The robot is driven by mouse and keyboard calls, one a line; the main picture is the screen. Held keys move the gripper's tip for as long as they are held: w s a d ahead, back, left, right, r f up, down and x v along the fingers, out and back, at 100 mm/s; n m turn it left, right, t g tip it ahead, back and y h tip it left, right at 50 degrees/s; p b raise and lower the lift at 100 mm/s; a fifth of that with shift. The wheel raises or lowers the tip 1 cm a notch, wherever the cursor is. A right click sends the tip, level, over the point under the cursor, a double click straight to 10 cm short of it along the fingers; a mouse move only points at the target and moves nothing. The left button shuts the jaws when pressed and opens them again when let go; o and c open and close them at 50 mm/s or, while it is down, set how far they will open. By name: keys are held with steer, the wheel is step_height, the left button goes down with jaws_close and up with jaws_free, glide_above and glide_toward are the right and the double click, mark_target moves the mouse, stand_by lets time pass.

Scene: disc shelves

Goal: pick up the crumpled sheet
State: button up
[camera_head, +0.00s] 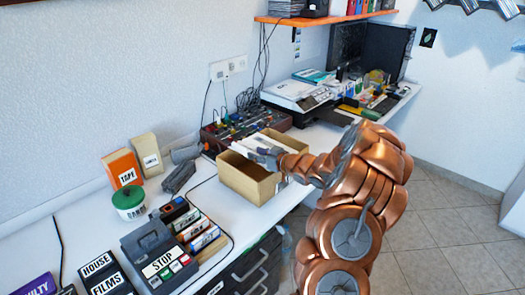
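An open cardboard box (249,186) stands on the white desk in the middle of the view. My copper arm reaches in from the right, and my gripper (262,153) is at the box's opening, small and partly merged with what is behind it. Something pale and white (258,141) shows beside the gripper at the back of the box. I cannot tell whether it is the crumpled sheet. I cannot see whether the fingers are open or shut, or whether they touch anything. The inside of the box is partly hidden by my arm.
A mixer (222,134) with cables sits behind the cardboard box. An orange shelf (320,18) hangs above. Floor at right is clear.

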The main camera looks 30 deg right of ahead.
steer(key=shift+w, duration=0.2)
jaws_close()
stand_by(0.5)
steer(key=shift+r, duration=1.5)
steer(key=shift+s+r+b, duration=0.25)
steer(key=shift+r+b, duration=0.05)
steer(key=shift+b, duration=0.05)
steer(key=s+a+r+b, duration=0.1)
steer(key=s+a, duration=0.5)
steer(key=s, duration=0.8)
steer(key=shift+s+a+r+b, duration=0.15)
steer(key=shift+r+b, duration=0.05)
steer(key=shift+b, duration=0.55)
